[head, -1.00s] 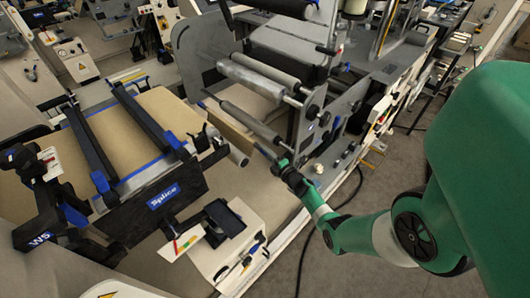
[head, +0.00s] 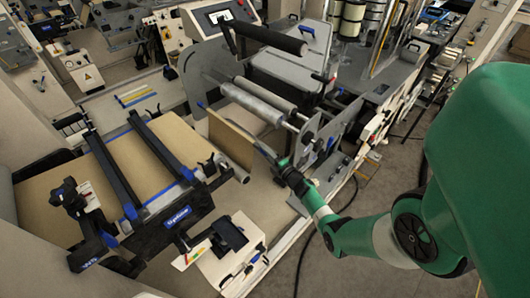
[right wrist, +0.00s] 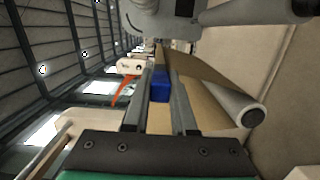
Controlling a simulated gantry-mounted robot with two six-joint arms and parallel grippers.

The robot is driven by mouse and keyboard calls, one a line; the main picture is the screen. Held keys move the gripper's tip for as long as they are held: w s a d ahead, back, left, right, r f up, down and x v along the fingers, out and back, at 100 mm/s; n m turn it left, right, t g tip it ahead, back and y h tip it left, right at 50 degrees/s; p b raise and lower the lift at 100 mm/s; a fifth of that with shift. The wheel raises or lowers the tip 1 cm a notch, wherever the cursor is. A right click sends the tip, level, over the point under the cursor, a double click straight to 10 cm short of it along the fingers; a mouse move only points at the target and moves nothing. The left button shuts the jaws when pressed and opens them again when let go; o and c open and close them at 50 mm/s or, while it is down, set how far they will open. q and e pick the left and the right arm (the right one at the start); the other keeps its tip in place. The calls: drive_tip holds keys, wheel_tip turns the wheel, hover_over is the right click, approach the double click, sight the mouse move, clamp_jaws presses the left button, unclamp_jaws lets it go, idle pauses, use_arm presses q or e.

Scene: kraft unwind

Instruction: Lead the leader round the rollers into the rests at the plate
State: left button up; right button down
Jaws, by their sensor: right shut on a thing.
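My right gripper (head: 276,159) is shut on the end of the leader, a thin bar with blue ends (head: 203,106). Brown kraft web (head: 229,135) hangs below the bar. In the right wrist view, my fingers (right wrist: 158,112) flank a blue piece (right wrist: 160,86), with brown web beside it. The leader is in front of the light grey roller (head: 253,103) and dark grey roller (head: 266,94), apart from them in the picture. A black roller (head: 270,38) is higher up. The plate (head: 116,167) with clamp bars lies left. My left gripper is out of view.
A pale roller end (head: 240,174) shows below the web; a grey roller (right wrist: 238,108) also shows in the wrist view. Grey side plates (head: 204,76) flank the rollers. A black-topped stand (head: 230,236) is at the front.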

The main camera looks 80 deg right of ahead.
wheel_tip(320, 180, up, 18)
drive_tip(key=p, duration=1.6)
drive_tip(key=shift+r+p, duration=0.15)
drive_tip(key=shift+p, duration=0.15)
drive_tip(key=r+p, duration=0.3)
drive_tip(key=d+r+p, duration=0.1)
drive_tip(key=r, duration=0.1)
drive_tip(key=shift+s+p, duration=0.35)
drive_tip(key=shift+p, duration=0.05)
